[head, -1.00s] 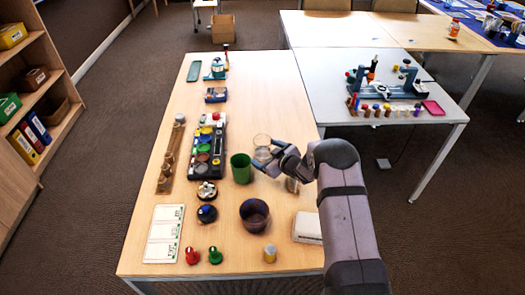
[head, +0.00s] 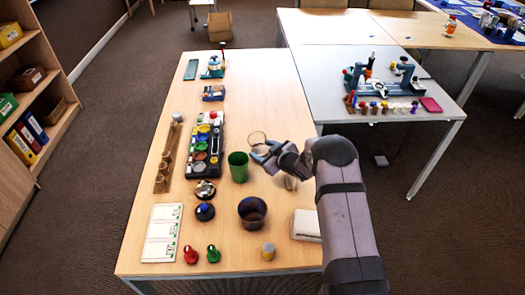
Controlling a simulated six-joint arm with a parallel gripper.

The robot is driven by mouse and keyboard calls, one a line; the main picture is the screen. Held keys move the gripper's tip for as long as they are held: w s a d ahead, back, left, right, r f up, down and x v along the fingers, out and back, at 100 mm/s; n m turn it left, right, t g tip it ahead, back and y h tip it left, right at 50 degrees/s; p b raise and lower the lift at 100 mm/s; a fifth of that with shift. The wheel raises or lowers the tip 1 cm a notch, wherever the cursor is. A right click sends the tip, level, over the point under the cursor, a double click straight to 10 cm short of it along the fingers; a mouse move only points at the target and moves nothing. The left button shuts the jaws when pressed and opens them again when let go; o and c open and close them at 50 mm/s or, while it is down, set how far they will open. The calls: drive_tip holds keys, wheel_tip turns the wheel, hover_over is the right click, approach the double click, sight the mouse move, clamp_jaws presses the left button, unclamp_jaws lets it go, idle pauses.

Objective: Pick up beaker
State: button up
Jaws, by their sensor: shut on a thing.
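A clear glass beaker (head: 257,139) shows in the head view as a faint round rim at the fingertips of my gripper (head: 262,157). My gripper is shut on the beaker, and its fingers and wrist hide part of the glass. Whether the beaker touches the table is hard to tell. A green cup (head: 238,167) stands just left of my gripper, apart from it.
A dark purple cup (head: 252,213) stands in front on the wooden table (head: 265,85). A clear item (head: 290,183) is partly hidden beside my arm. A long tray of coloured dishes (head: 218,128) lies left. The table's far right part is clear.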

wheel_tip(320, 180, up, 9)
drive_tip(key=shift+r+b, duration=0.2)
drive_tip(key=shift+b, duration=0.15)
idle(0.7)
drive_tip(key=shift+r, duration=0.1)
drive_tip(key=shift+r, duration=0.1)
